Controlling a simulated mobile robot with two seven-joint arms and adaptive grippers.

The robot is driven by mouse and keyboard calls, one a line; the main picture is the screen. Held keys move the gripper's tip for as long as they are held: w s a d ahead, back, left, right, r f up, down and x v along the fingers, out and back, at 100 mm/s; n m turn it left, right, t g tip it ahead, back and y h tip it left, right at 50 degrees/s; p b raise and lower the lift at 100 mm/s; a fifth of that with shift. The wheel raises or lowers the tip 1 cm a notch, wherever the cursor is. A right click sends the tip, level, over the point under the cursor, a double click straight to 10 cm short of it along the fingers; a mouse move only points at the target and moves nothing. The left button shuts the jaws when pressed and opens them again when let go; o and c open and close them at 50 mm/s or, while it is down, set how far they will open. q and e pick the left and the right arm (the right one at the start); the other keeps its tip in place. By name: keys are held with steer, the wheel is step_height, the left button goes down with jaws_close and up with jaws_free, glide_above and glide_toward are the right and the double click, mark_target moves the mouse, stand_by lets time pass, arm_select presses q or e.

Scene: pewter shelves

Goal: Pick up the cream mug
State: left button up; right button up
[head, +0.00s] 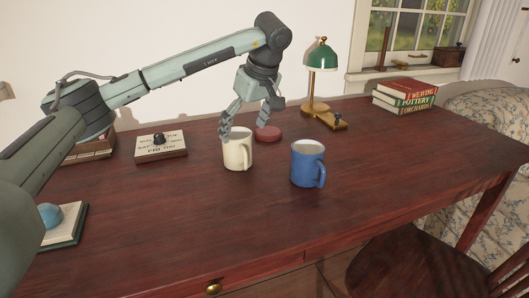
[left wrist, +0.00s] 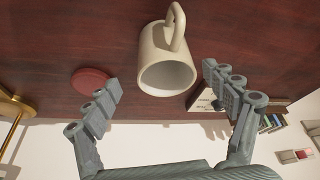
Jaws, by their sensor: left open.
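The cream mug (head: 238,153) stands upright on the dark red wooden desk (head: 190,215), left of a blue mug (head: 307,165). My left gripper (head: 246,120) is open just above and behind the cream mug, pointing down. In the head view one finger overlaps the mug's left rim. In the left wrist view the cream mug (left wrist: 167,65) shows its open mouth and handle, ahead of and between the two spread fingers (left wrist: 163,95). I cannot tell whether a finger touches it. My right gripper is in neither view.
A red disc (head: 268,133) lies behind the mugs. A green-shaded lamp (head: 321,58) stands behind, with stacked books (head: 404,97) farther right. A small sign block (head: 161,147) is at the left. The front middle of the desk is clear.

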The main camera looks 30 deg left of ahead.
mark_target(235, 147)
arm_select(q)
steer(key=x, duration=0.7)
steer(key=shift+s+a+f, duration=0.15)
steer(key=shift+s+a, duration=0.15)
steer(key=shift+a, duration=0.05)
steer(key=c, duration=1.4)
steer(key=shift+c, duration=0.6)
